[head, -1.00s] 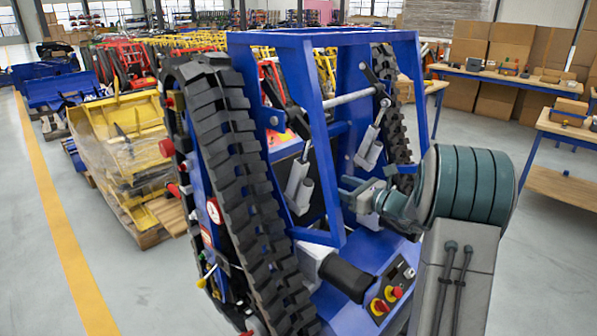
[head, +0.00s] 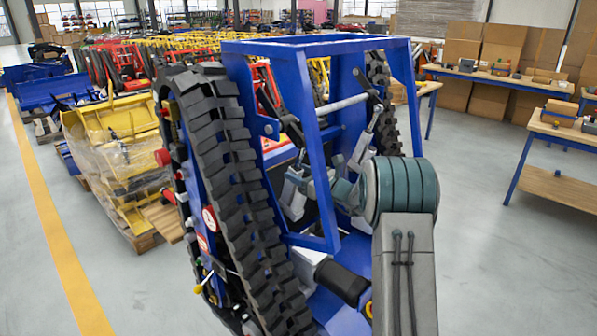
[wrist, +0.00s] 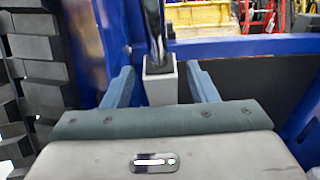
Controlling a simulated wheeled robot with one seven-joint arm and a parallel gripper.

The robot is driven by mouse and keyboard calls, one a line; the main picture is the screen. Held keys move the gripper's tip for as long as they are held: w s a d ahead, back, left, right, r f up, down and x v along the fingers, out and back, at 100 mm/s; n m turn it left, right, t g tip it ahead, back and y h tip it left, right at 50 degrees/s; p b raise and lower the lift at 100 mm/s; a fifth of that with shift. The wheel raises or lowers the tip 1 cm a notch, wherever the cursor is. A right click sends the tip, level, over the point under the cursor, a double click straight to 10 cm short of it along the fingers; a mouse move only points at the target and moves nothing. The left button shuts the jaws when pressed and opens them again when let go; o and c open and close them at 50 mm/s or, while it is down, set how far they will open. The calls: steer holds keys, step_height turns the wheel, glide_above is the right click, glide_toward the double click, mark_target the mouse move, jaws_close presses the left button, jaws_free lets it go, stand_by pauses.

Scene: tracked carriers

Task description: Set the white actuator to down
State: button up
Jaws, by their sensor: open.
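My gripper (wrist: 161,70) is open, with one blue-grey finger on each side of this body. The lower part of the nearer actuator is hidden.
The tracked carrier's blue frame (head: 306,120) surrounds the work area, with a crossbar above. A black rubber track (head: 232,165) stands close on the left. A black cylinder (head: 341,281) sits below my gripper. Open floor lies to the right.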

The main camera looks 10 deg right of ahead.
steer(key=shift+w+a, duration=0.15)
steer(key=shift+w, duration=0.05)
jaws_close()
steer(key=shift+f, duration=0.1)
steer(key=shift+f+b, duration=0.1)
steer(key=shift+b, duration=0.25)
